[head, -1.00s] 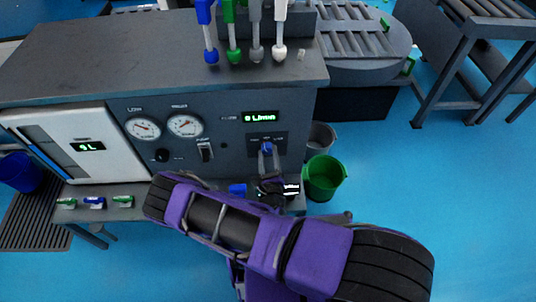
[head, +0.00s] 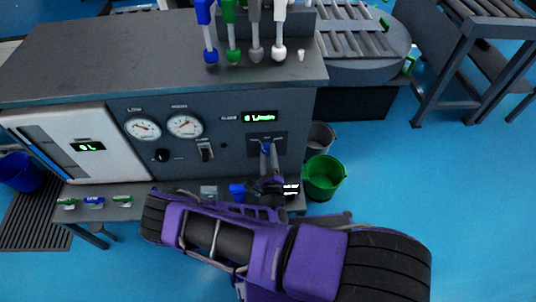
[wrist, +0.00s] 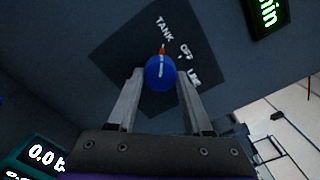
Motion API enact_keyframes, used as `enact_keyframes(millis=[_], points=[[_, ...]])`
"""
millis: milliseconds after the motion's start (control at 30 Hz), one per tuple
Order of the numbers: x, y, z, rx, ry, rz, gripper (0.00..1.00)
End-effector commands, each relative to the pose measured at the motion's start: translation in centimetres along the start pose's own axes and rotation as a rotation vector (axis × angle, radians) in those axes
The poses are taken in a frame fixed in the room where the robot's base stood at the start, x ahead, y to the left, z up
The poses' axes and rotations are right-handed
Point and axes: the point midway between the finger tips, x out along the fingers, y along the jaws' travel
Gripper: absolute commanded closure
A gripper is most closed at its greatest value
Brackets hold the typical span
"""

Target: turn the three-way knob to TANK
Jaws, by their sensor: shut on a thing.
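The three-way knob (wrist: 160,72) is blue with a white line and a red pointer tip, on a dark square plate (wrist: 120,50) marked TANK, OFF and LINE. In the wrist view the red tip points up, close under the word TANK and left of OFF. My gripper (wrist: 161,80) has one finger on each side of the knob and is shut on it. In the head view the knob (head: 266,147) is small on the panel's right side, with my gripper (head: 269,160) reaching up to it from below.
The panel also has two gauges (head: 185,126), a black knob (head: 162,156), a switch (head: 205,151) and a green display (head: 262,117). A low shelf (head: 150,200) with small coloured parts runs below. A green bucket (head: 323,177) stands right of the bench.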

Motion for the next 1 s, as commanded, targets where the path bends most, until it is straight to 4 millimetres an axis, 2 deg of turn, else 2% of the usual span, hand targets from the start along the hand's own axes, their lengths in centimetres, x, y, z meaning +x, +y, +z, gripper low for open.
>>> enact_keyframes(millis=[200,233,367,400,767,867,1000], points=[[-0.1,0.1,-0.1,-0.001,0.002,0.003,1.0],[-0.1,0.1,-0.1,-0.001,0.002,0.003,0.46],[-0.1,0.1,-0.1,-0.001,0.002,0.002,0.23],[-0.1,0.1,-0.1,-0.001,0.002,0.002,0.2],[-0.6,0.0,0.0,0.0,0.001,0.002,0.2],[-1.9,0.0,0.0,-0.001,0.001,0.003,0.2],[-4.9,0.0,0.1,-0.001,0.001,0.005,0.2]])
